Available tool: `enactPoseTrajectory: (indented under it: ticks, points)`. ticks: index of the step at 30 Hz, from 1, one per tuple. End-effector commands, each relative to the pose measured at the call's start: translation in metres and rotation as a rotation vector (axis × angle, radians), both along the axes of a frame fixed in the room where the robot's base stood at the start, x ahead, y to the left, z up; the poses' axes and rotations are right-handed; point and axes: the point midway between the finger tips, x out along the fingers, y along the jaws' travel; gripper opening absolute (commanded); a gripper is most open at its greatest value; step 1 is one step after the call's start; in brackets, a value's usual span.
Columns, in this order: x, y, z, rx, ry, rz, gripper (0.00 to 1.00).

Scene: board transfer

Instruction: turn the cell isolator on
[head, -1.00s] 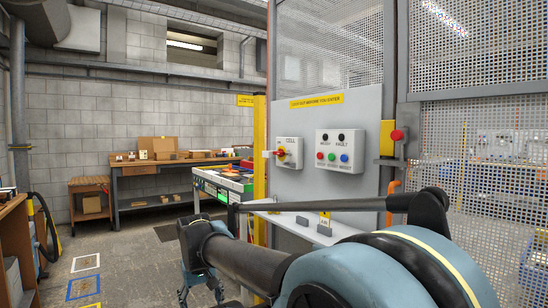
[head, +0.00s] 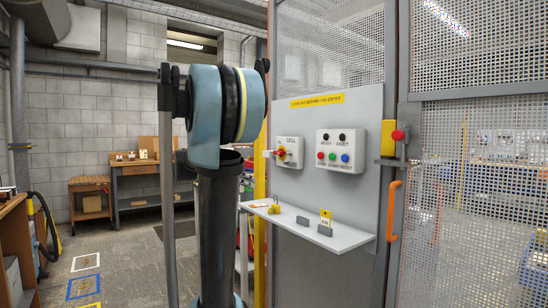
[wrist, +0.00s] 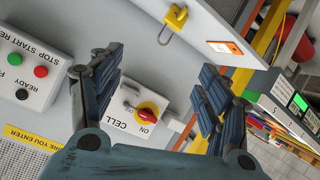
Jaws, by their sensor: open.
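The cell isolator, a pale box with a red rotary handle on a yellow plate (head: 284,152), is mounted on the grey panel left of the button box. In the wrist view the isolator handle (wrist: 147,113) appears upside down, with an "ON" label beside it; I cannot tell exactly where the handle points. My gripper (wrist: 160,62) is open and empty, its fingers showing to either side of the isolator, apparently short of touching it. My gripper is hidden in the head view, where my arm stands upright left of the panel.
The button box (head: 340,150) sits right of the isolator. A shelf (head: 340,238) below holds yellow padlocks (head: 274,208) and a tag (head: 325,218). A yellow padlock (wrist: 176,17) shows in the wrist view. The mesh door has an orange handle (head: 392,210).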

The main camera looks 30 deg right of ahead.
Motion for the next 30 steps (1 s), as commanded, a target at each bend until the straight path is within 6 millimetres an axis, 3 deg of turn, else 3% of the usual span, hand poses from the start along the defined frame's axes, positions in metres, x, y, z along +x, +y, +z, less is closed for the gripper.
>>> enactPoseTrajectory:
  ticks: [6,12,16,23,30]
  points:
    - [0.062,-0.037,0.056,-0.196,-0.185,-0.093,0.70]
    - [0.105,-0.058,0.092,-0.338,-0.329,-0.129,0.70]
    - [0.118,-0.064,0.104,-0.385,-0.379,-0.137,0.70]
    - [0.124,-0.076,0.108,-0.403,-0.397,-0.138,0.70]
    - [0.126,-0.114,0.108,-0.402,-0.395,-0.140,0.70]
